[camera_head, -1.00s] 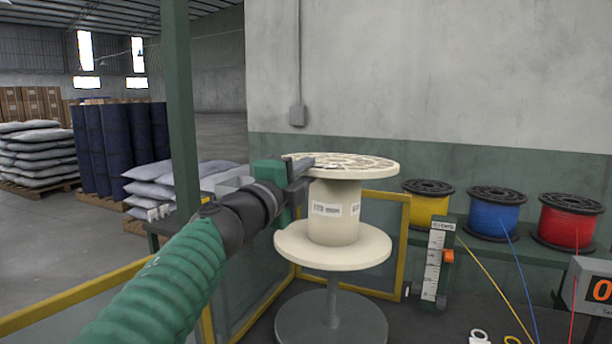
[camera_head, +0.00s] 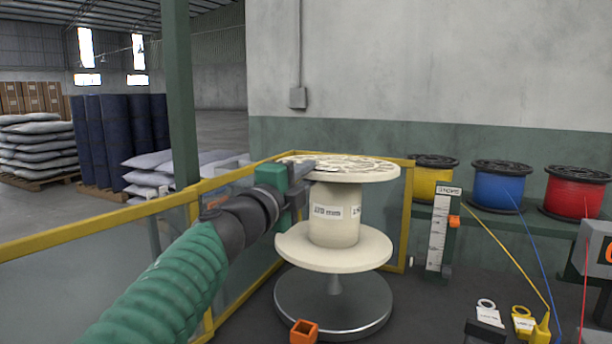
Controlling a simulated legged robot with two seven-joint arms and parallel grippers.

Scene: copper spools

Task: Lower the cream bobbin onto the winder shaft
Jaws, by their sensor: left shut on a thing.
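The cream bobbin (camera_head: 335,226) is roughly upright at the centre, with a white label on its barrel. My left gripper (camera_head: 303,178) is shut on the left edge of its top flange. Below it is the winder's round grey plate (camera_head: 335,310), with the short visible part of the winder shaft (camera_head: 333,285) rising from it. The shaft's upper part is hidden by the bobbin's bottom flange, so its tip cannot be seen. A clear gap separates the bottom flange from the plate. My right gripper is out of view.
Yellow (camera_head: 432,182), blue (camera_head: 498,187) and red (camera_head: 572,192) spools stand on a shelf at right. An upright scale (camera_head: 438,235) stands right of the winder. An orange hollow block (camera_head: 304,331) is in front. A yellow-framed guard (camera_head: 405,215) runs behind and left.

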